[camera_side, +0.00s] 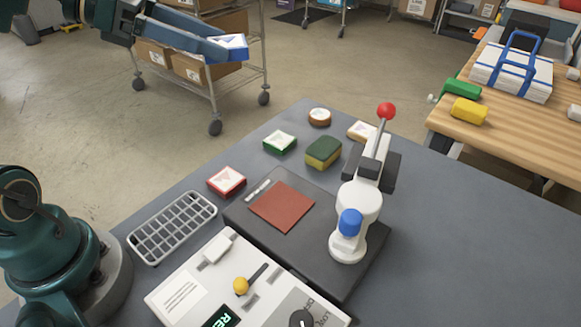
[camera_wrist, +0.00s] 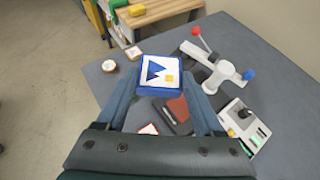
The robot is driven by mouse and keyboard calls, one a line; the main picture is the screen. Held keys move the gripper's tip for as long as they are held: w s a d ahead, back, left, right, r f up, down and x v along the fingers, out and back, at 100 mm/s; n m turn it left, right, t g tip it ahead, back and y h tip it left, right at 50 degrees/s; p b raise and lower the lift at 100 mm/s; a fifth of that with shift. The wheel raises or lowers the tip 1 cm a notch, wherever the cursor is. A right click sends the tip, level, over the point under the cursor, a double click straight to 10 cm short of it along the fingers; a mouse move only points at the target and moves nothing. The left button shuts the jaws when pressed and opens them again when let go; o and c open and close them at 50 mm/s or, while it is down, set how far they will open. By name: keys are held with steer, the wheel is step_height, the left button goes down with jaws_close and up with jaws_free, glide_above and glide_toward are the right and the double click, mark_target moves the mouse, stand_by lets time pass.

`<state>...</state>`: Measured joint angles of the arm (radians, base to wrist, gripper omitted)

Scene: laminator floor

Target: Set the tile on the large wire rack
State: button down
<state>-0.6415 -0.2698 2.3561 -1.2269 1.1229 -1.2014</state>
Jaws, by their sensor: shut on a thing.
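My gripper (camera_side: 226,46) is at the top left of the side view, raised and off to the left of the grey table. It is shut on a blue-edged tile (camera_side: 235,42) with a white face and a blue triangle. In the wrist view the tile (camera_wrist: 160,72) sits between the two finger ends, face showing, with a small yellow square on it. A grey wire rack (camera_side: 172,227) lies empty on the left part of the table in the side view, well apart from the tile. I see only this one rack; I cannot make it out in the wrist view.
A red-edged tile (camera_side: 227,180), a green-edged tile (camera_side: 280,142) and a sponge (camera_side: 323,152) lie behind the rack. A dark press base with a white lever stand (camera_side: 356,215) and a white control box (camera_side: 225,285) stand right of it. A cart (camera_side: 210,85) stands beyond the table.

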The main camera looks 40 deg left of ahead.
steer(key=shift+a+r+n+t+y, duration=0.3)
steer(key=shift+n+t+y, duration=0.2)
steer(key=shift+n+y, duration=0.1)
steer(key=shift+w+d+f+m+g+h, duration=0.1)
steer(key=shift+d+f+m+g+h, duration=0.2)
steer(key=shift+f+m+g+h, duration=0.25)
steer(key=shift+d+f+m+g+h, duration=0.2)
steer(key=shift+m+g+h, duration=0.35)
steer(key=shift+m+h, duration=0.15)
step_height(320, 180, down, 10)
steer(key=s+a+m+g+h, duration=0.1)
steer(key=a+m+g+h, duration=0.1)
steer(key=m+g, duration=0.4)
steer(key=shift+s+f+m+h, duration=0.15)
steer(key=shift+f+m+h, duration=0.05)
steer(key=shift+m+h, duration=0.3)
